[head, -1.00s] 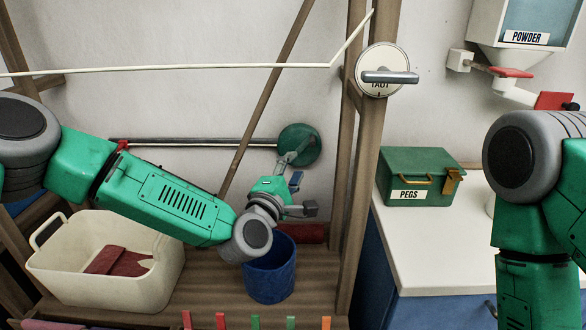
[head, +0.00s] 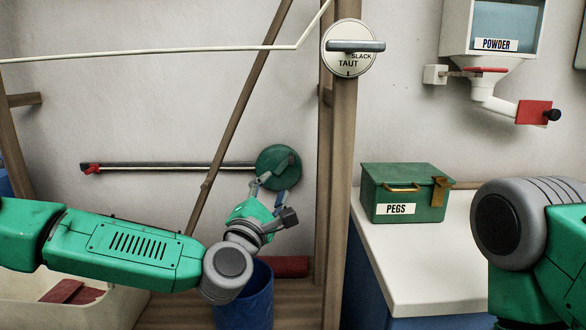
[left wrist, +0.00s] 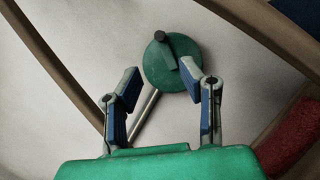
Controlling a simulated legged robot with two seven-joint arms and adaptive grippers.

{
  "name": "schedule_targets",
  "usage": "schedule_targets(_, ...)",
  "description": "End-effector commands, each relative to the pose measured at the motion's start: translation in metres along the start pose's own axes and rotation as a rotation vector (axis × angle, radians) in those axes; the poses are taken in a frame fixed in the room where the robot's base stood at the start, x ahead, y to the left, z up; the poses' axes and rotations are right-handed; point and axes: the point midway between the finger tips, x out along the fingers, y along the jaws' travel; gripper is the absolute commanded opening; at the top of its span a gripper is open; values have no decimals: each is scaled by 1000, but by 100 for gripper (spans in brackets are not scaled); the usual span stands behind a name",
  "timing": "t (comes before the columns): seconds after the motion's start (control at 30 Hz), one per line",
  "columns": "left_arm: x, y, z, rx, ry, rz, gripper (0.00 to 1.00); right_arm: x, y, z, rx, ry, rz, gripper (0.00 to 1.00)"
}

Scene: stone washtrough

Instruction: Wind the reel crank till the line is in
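The green reel disc (head: 278,168) stands against the wall at the right end of a metal rod (head: 180,166). In the left wrist view the disc (left wrist: 158,79) carries a crank arm with a dark knob (left wrist: 168,38) near its upper rim. My left gripper (head: 272,188) is just below and in front of the disc. In the left wrist view its fingers (left wrist: 159,72) are spread, apart from the crank, with nothing between them. The white line (head: 150,54) runs across the upper left and bends up toward the wooden post. My right gripper is out of view.
A dial (head: 349,65) marked SLACK and TAUT is on the wooden post (head: 338,170). A blue bucket (head: 247,300) is below my left wrist. The green PEGS box (head: 408,190) stands on the white counter (head: 410,265). A slanted pole (head: 235,115) crosses before the rod.

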Motion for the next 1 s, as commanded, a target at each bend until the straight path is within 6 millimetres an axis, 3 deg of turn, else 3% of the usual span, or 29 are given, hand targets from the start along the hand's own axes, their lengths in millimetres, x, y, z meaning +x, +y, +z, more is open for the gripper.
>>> schedule_targets(0.3, 69, -5, 4, 6, 0, 0, 34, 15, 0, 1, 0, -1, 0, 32)
schedule_targets(0.5, 100, -4, 3, 4, 0, -1, 34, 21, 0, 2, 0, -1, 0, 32)
schedule_targets(0.7, 115, -2, 1, 2, 1, -1, 34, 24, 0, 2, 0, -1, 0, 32)
schedule_targets(1.0, 119, -3, 3, 5, 0, -3, 34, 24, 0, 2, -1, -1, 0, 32)
